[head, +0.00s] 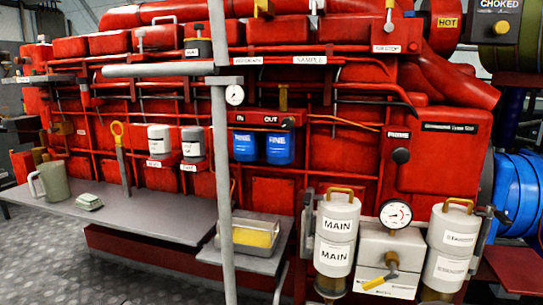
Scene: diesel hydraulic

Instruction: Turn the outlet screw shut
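A red filter head (255,119) is on the engine side, right of the grey post. It carries a label that seems to read IN and a label (271,120) reading OUT. A small dark knob or screw (288,124) sits just right of the OUT label; I cannot tell whether it is open or shut. Two blue filters (279,148) marked FINE hang below the head. A yellow-brown handle (283,96) stands above the OUT side. My gripper is not in view.
A grey post (224,200) with a rail (160,70) stands in front of the engine. A grey bench (150,215) holds a jug (52,182). A tray (270,222) with a yellow block sits lower centre.

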